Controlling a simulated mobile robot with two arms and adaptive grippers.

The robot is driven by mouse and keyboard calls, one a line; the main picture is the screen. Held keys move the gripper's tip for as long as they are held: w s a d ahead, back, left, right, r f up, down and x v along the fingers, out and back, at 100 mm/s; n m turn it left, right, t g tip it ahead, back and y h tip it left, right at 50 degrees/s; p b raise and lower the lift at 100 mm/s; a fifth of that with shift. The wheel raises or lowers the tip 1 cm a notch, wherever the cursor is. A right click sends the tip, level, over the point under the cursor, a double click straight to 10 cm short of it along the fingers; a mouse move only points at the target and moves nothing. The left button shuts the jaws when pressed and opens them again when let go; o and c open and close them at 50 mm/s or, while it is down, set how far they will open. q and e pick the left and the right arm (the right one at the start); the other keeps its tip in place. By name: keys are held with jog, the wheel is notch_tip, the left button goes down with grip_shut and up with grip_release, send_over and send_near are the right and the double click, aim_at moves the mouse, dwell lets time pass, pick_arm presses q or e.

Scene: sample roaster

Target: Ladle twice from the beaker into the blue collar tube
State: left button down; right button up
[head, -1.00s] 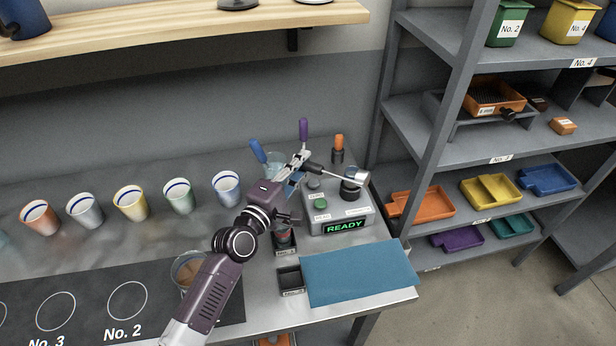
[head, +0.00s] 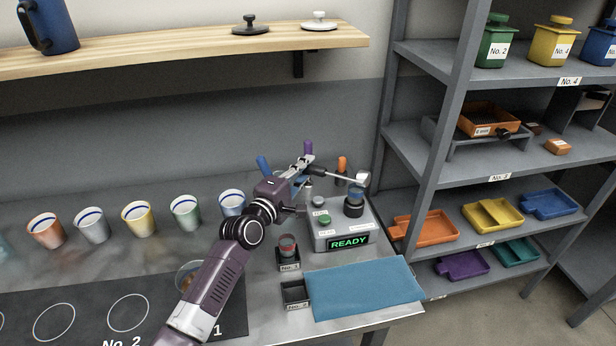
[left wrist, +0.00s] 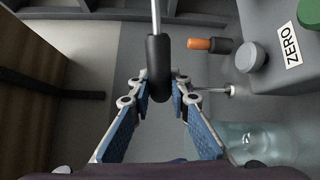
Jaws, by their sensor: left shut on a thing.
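My left gripper (head: 300,172) is shut on the black handle of a ladle (head: 322,171). The handle also shows between the fingers in the left wrist view (left wrist: 158,68). The ladle's pale bowl (head: 362,179) is over the black socket of the READY device; its contents cannot be made out. A bluish clear rim (head: 356,191) shows in that socket, just under the bowl, possibly the blue collar tube. A glass beaker (head: 187,274) with brownish contents stands on the dark mat, partly hidden by my left arm. My right gripper is out of view.
The READY device (head: 330,238) stands right of a red-marked tube in a small holder (head: 289,260). Blue, purple and orange handles rise behind my gripper. A blue cloth (head: 365,287) lies in front. Several striped cups line the left; shelves stand right.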

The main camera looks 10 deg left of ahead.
pick_arm(q)
jog(key=shift+d+r+m+p, duration=0.15)
jog(key=shift+r+m+p, duration=0.15)
jog(key=shift+r+p, duration=0.4)
notch_tip(320, 180, up, 11)
jog(key=s+d+m+p, duration=0.1)
jog(key=d+m+p, duration=0.2)
jog(key=m+p, duration=0.4)
jog(key=s+d+r+m+p, duration=0.2)
jog(key=s+d+r+m, duration=0.1)
jog(key=d+r+m, duration=0.1)
jog(key=s+d+r+m+p, duration=0.1)
jog(key=s+d+r+m, duration=0.2)
jog(key=d+m, duration=0.4)
jog(key=shift+d+r+m+h+p, duration=0.2)
jog(key=shift+r+m+h+p, duration=0.2)
jog(key=shift+r+m, duration=0.15)
